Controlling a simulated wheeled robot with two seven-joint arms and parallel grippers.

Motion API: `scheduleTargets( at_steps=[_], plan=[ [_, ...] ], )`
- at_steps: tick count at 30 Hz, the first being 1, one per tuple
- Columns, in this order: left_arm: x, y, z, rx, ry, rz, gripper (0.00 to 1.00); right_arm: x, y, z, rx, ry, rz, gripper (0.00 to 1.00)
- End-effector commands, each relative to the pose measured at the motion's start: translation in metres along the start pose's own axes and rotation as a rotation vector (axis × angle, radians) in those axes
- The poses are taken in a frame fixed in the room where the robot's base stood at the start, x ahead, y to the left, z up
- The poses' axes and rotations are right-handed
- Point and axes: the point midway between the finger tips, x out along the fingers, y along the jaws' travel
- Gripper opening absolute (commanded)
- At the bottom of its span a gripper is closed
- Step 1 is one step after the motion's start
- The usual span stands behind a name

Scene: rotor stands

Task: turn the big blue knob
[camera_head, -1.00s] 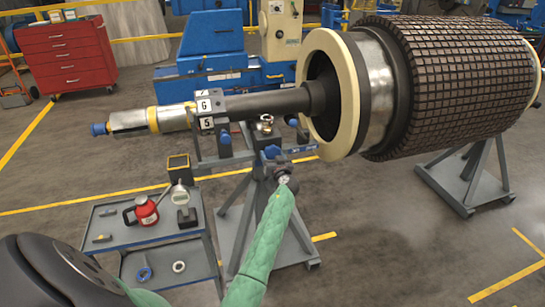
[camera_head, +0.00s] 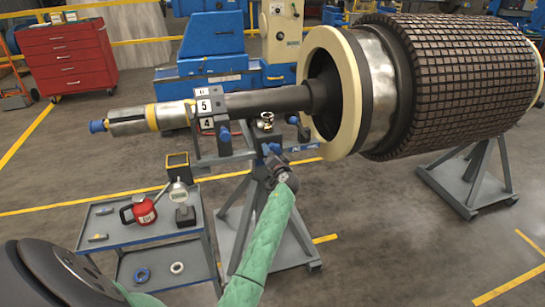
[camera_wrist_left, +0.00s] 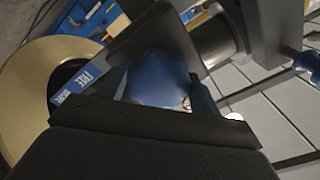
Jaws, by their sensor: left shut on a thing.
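The big blue knob (camera_wrist_left: 158,78) is a lobed blue handle; the left wrist view shows it between the dark jaws of my left gripper. In the head view only a small blue part of the knob (camera_head: 272,149) shows above the gripper. My left gripper (camera_head: 276,164), on the green-sleeved arm, is shut on the knob at the front of the rotor stand. The jaws hide part of the knob. The stand (camera_head: 226,157) carries the rotor shaft (camera_head: 265,103) and a block with white number tiles (camera_head: 205,106). My right gripper is not in view.
The large rotor drum (camera_head: 460,75) fills the upper right. A second stand (camera_head: 478,182) supports its far side. Smaller blue knobs (camera_head: 225,134) sit on the stand.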

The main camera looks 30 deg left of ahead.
Motion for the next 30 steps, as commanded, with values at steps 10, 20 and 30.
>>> scheduleTargets(
  at_steps=[10,20,30],
  plan=[
    [0.000,-0.002,-0.001,0.331,0.002,0.000,0.41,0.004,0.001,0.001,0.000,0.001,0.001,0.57],
    [0.000,-0.003,-0.003,0.630,0.002,0.000,0.41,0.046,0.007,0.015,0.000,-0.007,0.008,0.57],
    [-0.001,-0.003,-0.003,0.843,0.002,0.001,0.41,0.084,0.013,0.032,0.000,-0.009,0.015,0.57]
  ],
)
